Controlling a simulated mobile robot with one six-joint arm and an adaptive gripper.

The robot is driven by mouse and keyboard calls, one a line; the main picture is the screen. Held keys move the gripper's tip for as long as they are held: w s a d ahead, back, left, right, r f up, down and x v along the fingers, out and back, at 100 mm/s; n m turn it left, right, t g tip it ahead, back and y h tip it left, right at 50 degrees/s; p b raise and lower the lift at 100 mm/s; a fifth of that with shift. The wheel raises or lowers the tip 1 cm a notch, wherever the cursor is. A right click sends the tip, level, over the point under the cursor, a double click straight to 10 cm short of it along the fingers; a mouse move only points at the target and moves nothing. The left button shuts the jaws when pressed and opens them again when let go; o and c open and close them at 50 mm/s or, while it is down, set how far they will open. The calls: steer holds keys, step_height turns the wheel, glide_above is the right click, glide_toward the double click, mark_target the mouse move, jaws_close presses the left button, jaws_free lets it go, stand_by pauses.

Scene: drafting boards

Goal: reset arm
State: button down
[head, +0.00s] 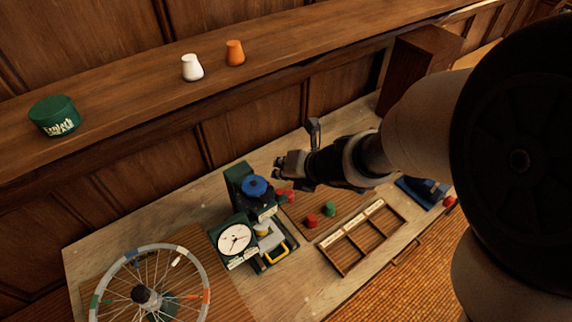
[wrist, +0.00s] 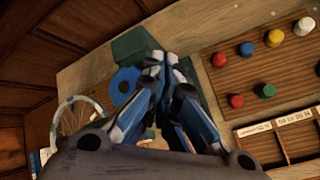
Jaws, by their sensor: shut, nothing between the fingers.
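My arm reaches in from the right in the head view. My gripper (head: 280,165) hangs over the bench, above and behind the green dial device (head: 234,240) with its blue knob (head: 256,186). In the wrist view my gripper (wrist: 165,62) has its fingers together with nothing between them. The blue knob shows just left of the fingers there (wrist: 124,82). The fingers hide part of the device.
Several coloured pegs, one green (head: 329,209), sit on a board beside a compartment tray (head: 344,266). A shelf behind holds a green tin (head: 54,116), a white cup (head: 192,68) and an orange cup (head: 235,53).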

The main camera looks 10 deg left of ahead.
stand_by(0.5)
steer(key=d+r+m+t+h+b, duration=0.2)
steer(key=d+r+m+h+b, duration=0.15)
steer(key=d+m, duration=0.7)
steer(key=d+r+m+t+h+b, duration=0.2)
steer(key=d+r+m+h, duration=0.15)
steer(key=d+m, duration=0.75)
steer(key=s+d+f+m+g+b, duration=0.2)
steer(key=s+m, duration=0.6)
steer(key=s, duration=0.2)
steer(key=s+d+f+m+g+b, duration=0.2)
steer(key=s+d+f+m, duration=0.1)
steer(key=s+m, duration=0.5)
steer(key=s, duration=0.2)
steer(key=shift+s+f+g+h+b, duration=0.3)
steer(key=shift+s+f, duration=0.05)
steer(key=shift+m, duration=0.25)
